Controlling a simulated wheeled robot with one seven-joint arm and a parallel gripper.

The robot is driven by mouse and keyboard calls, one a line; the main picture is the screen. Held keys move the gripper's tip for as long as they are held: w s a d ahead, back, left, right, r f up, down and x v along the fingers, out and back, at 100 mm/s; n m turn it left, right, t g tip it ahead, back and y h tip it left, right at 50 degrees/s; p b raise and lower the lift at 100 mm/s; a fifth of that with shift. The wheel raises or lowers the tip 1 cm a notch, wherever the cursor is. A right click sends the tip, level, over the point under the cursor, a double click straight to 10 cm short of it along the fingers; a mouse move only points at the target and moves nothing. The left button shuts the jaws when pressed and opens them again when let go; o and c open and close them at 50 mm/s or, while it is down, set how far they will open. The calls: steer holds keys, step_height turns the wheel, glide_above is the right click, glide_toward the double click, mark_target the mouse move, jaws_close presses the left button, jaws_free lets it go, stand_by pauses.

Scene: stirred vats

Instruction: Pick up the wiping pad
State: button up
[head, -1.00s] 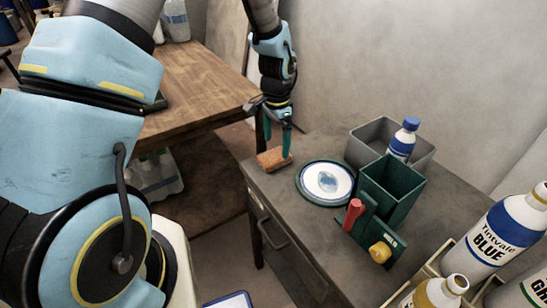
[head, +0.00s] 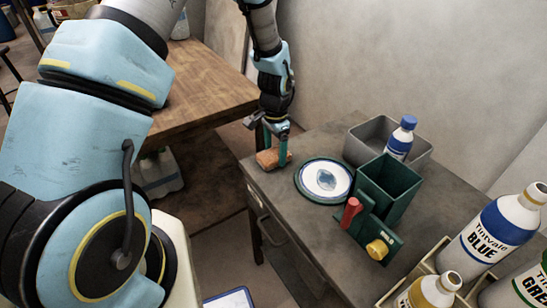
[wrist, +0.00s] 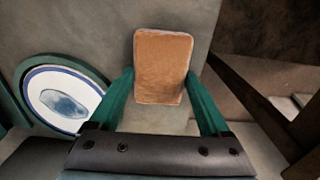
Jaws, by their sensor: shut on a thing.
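The wiping pad (head: 267,159) is an orange-brown block at the left corner of the grey desk top. My gripper (head: 276,150) points down over it with its green fingers on either side. In the wrist view the pad (wrist: 162,62) sits between the two fingertips of my gripper (wrist: 160,88), which are shut on its sides. In the head view the near finger covers part of the pad. I cannot tell whether the pad still touches the desk.
A white plate with a blue rim (head: 325,180) lies just right of the pad. Large bottles (head: 492,235) stand at the right.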

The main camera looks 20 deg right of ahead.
mark_target(275, 154)
steer(key=c, duration=0.4)
step_height(275, 154, up, 10)
steer(key=shift+r+b, duration=0.1)
steer(key=shift+b, duration=0.8)
